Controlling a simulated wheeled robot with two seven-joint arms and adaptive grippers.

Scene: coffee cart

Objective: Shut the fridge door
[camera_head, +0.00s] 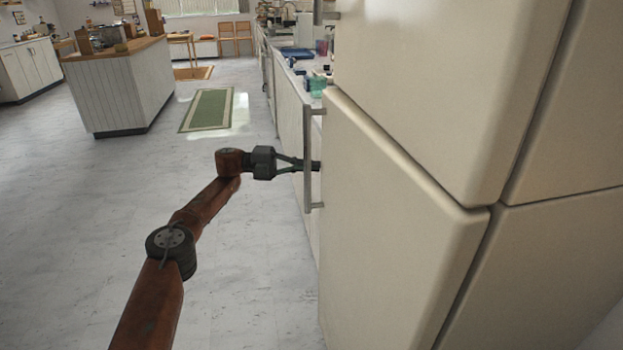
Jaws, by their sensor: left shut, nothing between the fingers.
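The cream fridge fills the right side of the head view, with an upper door (440,80) and a lower door (385,235). A grey vertical handle (308,135) stands out at the left edge of the lower door. A narrow dark seam runs along the right edge of the lower door; I cannot tell how far the door stands open. My left gripper (317,166) is shut and empty. Its fingers reach to the handle's middle, and the tips show just right of the bar, close to the door. Whether they touch it is unclear. My right gripper is out of view.
A counter (288,110) with small items runs away behind the fridge. A white island (120,90) with a wooden top stands at the back left. A green rug (208,110) lies on the floor between them. The pale floor (80,220) at left is clear.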

